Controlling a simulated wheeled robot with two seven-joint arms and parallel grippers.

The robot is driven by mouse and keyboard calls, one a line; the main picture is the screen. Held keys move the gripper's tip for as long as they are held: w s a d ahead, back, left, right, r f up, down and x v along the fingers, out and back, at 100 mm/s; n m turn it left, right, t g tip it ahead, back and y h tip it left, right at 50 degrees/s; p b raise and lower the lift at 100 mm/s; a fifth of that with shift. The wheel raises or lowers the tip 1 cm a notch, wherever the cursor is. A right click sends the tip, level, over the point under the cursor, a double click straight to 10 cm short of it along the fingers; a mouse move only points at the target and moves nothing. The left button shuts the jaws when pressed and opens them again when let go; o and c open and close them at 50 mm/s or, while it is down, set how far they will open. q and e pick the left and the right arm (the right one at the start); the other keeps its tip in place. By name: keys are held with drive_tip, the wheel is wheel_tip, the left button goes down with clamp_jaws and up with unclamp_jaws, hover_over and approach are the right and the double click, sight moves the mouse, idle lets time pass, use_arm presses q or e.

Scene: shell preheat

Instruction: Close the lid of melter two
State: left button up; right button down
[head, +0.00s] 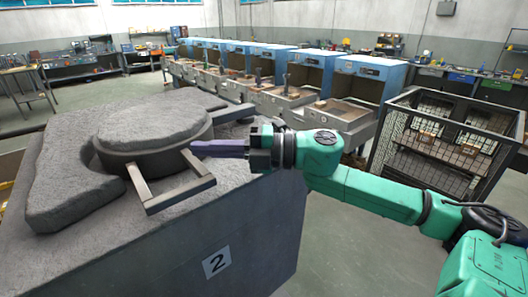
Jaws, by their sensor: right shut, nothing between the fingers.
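Melter two (215,225) is a large grey block with a "2" plate on its front side, filling the lower left. On its top a round, rough grey slab (150,122) sits in a dark round band (165,152). A U-shaped metal bar frame (180,195) sticks out from the band toward the front right. A flat, rough grey piece (75,185) lies to the left of the band. I cannot tell for sure which piece is the lid. My right gripper (195,149) is shut and empty, its purple fingers pointing left just above the frame's back bar. Contact is unclear. My left gripper is out of view.
A row of blue booths with grey bins (280,95) stands behind the melter. A black mesh cage cart (440,140) stands to the right. Workbenches (85,60) line the back wall. Open green floor (340,250) lies right of the melter.

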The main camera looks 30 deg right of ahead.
drive_tip(key=shift+w+d+f, duration=0.15)
drive_tip(key=shift+w+f, duration=0.05)
drive_tip(key=shift+f, duration=0.2)
drive_tip(key=shift+w+d+f+b, duration=0.25)
drive_tip(key=shift+w+d+b, duration=0.15)
drive_tip(key=shift+b, duration=0.6)
drive_tip(key=shift+s+d+b, duration=0.3)
drive_tip(key=shift+s+b, duration=0.15)
drive_tip(key=shift+b, duration=0.65)
use_arm(q)
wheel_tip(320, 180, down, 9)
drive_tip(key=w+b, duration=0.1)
drive_tip(key=b, duration=0.3)
use_arm(e)
drive_tip(key=v, duration=0.7)
drive_tip(key=shift+w+d+r, duration=0.2)
drive_tip(key=shift+d+r, duration=0.3)
